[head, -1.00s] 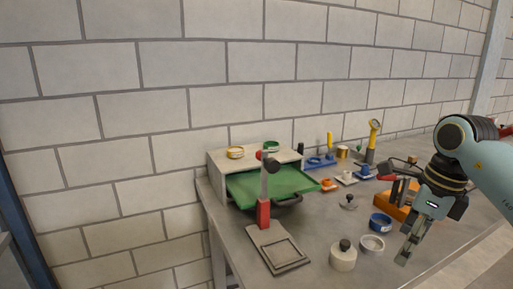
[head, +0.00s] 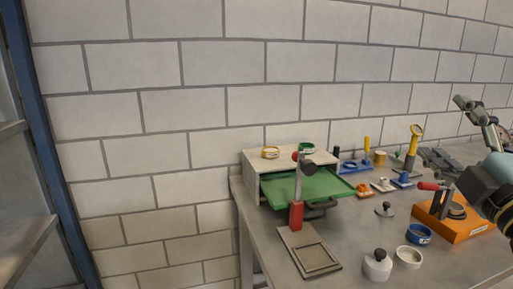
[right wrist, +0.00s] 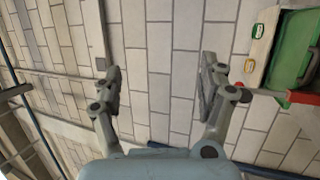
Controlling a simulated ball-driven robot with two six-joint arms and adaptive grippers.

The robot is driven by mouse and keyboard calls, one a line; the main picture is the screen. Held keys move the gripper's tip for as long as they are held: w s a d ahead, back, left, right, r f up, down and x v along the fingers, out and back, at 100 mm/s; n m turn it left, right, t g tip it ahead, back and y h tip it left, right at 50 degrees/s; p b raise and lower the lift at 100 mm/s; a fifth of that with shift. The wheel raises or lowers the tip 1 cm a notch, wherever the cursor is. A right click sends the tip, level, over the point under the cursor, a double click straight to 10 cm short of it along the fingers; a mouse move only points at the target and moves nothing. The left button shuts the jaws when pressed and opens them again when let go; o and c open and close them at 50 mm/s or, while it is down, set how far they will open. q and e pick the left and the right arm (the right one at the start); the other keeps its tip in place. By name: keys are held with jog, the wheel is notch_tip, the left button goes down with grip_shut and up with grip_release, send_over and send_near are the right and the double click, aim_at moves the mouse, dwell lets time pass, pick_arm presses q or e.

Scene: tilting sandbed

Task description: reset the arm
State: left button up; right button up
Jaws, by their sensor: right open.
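My right gripper (right wrist: 161,82) shows in the right wrist view with its two fingers wide apart and nothing between them. Behind it are the block wall and, to the right, part of the green tray (right wrist: 295,60). In the head view my right arm (head: 490,183) comes in at the right edge, with a grey-green finger raised above the far right of the bench. My left gripper is in neither view.
The bench (head: 345,222) holds a green tray (head: 300,187) in a pale box, a red-and-grey stand (head: 296,215), a white jar (head: 377,265), a blue ring (head: 419,234) and an orange block (head: 455,221). A blue post (head: 48,140) stands at left.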

jog(key=s+d+f+m+g+h, duration=0.3)
jog(key=s+f+m+g, duration=0.2)
jog(key=f+m, duration=0.2)
jog(key=s+d+f+m+g+h, duration=0.2)
jog(key=s+d+f+m+g, duration=0.15)
jog(key=f+m+g, duration=0.35)
jog(key=s+a+f+m+g+y, duration=0.1)
jog(key=s+a+f+g+y, duration=0.2)
jog(key=s+f, duration=0.4)
jog(key=s+a+f+m+g+y, duration=0.1)
jog(key=s+a+f+g+y, duration=0.15)
jog(key=s+a+f, duration=0.5)
jog(key=s+d+f+g+b, duration=0.1)
jog(key=d+f+b, duration=0.15)
jog(key=f, duration=0.85)
jog(key=s+d+f+h+b, duration=0.1)
jog(key=s+f+b, duration=0.15)
jog(key=f, duration=0.75)
jog(key=s+d+f+g+b, duration=0.1)
jog(key=f+b, duration=0.2)
jog(key=f, duration=0.8)
jog(key=s+d+f+g+b, duration=0.1)
jog(key=s+f+b, duration=0.5)
jog(key=s+f, duration=1.1)
notch_tip(320, 180, down, 4)
jog(key=shift+s+d+r+m, duration=0.1)
jog(key=shift+s+d+m, duration=0.1)
jog(key=shift+s+m, duration=0.2)
